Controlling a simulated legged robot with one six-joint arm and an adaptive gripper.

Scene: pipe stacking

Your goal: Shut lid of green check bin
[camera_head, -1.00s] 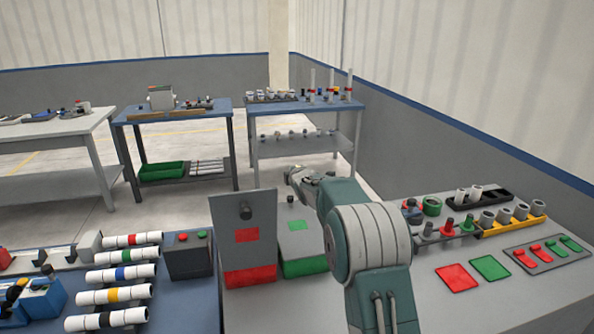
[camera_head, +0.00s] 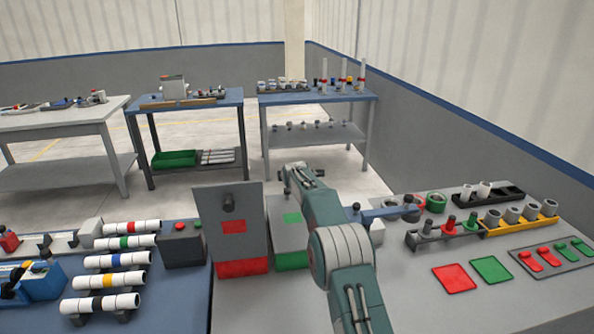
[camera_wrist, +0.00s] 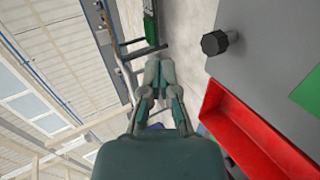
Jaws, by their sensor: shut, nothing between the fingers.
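The green check bin (camera_head: 291,260) stands beside the red bin, its grey lid (camera_head: 283,212) with a green label raised at a slant. My arm covers its right part. In the wrist view the grey lid (camera_wrist: 255,55) fills the upper right, with a dark knob (camera_wrist: 215,43) and a green label at the edge. My gripper (camera_wrist: 160,65) is shut and empty, left of the knob and apart from it in that picture.
The red bin (camera_head: 242,268) has its lid (camera_head: 227,205) raised; its open red tray (camera_wrist: 245,130) shows below the green-labelled lid in the wrist view. A dark box (camera_head: 181,245) and striped pipes (camera_head: 119,261) lie left. Red and green pads (camera_head: 491,269) and fittings lie right.

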